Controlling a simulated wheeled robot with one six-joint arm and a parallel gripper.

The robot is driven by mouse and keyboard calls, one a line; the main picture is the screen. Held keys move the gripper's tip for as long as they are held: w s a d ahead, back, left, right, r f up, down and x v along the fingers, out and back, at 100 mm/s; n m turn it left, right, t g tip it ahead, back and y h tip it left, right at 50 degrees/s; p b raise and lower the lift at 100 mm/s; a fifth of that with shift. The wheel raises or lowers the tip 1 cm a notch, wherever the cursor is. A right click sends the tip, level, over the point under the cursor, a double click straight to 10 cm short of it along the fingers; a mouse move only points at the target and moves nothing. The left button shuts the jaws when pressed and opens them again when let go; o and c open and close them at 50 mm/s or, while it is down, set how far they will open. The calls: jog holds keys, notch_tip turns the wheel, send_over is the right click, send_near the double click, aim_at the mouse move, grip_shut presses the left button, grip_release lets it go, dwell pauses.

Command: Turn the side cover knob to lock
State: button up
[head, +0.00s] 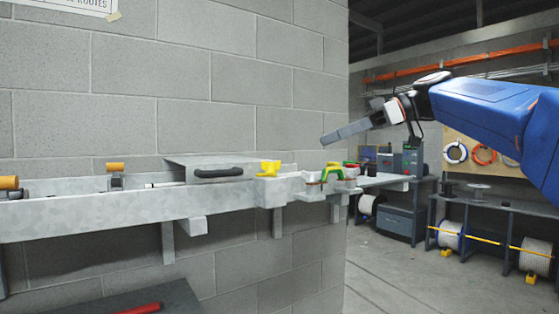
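A yellow knob (269,168) stands on a pale grey block of the wall-mounted metal rail (120,217). It is just right of a grey cover (222,167) with a black handle (218,173). I cannot tell whether this is the side cover knob, or how it is turned. My gripper (325,140) reaches in from the right on my blue arm. It is above and right of the yellow knob, apart from it, and points left and slightly down. I see its fingers from the side, so the gap between them is hidden. Nothing shows at the fingertips.
A green, yellow and red fitting (333,173) is at the rail's right end, below my gripper. Orange-topped parts (115,167) stand further left. A red-handled tool (141,308) lies on a dark surface below. Benches and cable spools (451,234) stand behind right, with clear floor before them.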

aim_at(269, 168)
jog(key=x, duration=1.4)
jog(key=shift+a, duration=0.1)
grip_shut()
